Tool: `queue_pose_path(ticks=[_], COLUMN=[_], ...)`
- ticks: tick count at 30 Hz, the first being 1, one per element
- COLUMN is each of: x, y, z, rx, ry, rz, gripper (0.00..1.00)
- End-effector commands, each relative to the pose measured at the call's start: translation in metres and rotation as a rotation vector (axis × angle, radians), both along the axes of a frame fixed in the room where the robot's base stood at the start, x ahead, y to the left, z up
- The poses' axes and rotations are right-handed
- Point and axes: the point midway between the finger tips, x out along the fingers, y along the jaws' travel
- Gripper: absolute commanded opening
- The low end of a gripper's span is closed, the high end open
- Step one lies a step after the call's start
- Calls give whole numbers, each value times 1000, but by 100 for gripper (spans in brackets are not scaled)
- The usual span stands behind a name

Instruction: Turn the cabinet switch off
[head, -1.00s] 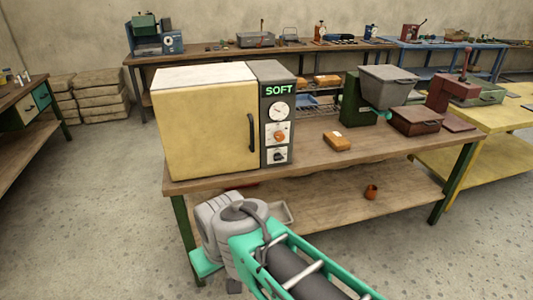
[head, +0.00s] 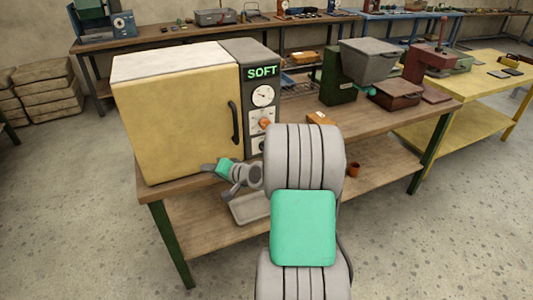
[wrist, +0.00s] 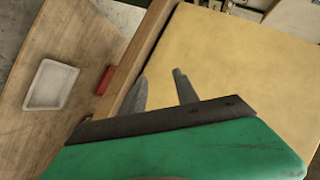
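The cabinet (head: 180,125) is a box with a large yellow door and a dark handle (head: 234,122). It stands on the wooden bench. Its grey control panel (head: 248,54) carries a green "SOFT" display, a white dial (head: 263,96), an orange knob (head: 265,124) and a dark lower switch (head: 258,145). My arm covers part of the panel's lower right edge. My gripper (head: 208,167) is in front of the door's lower part, left of and below the switch. In the wrist view, the two grey fingers (wrist: 160,84) are apart with nothing between them, against the yellow door.
The wooden bench (head: 385,128) has a lower shelf with a grey tray (wrist: 50,86) and a red object (wrist: 104,80). An orange block (head: 320,117) and a hopper machine (head: 370,60) stand right of the cabinet. Open floor lies in front.

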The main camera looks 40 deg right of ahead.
Motion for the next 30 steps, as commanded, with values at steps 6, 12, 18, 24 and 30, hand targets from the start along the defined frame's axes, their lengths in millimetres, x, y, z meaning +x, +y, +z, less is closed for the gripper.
queue_pose_path(ticks=[6, 12, 18, 24, 30], x=[-42, -57, -20, 7, 12], y=[-183, -223, -231, -239, -241], z=[-36, -38, -37, -38, -38], rx=[416, 501, 497, 496, 496], ry=[-374, -473, -470, -469, -468], rz=[-486, -592, -586, -587, -589], gripper=[36, 36, 36, 36, 36])
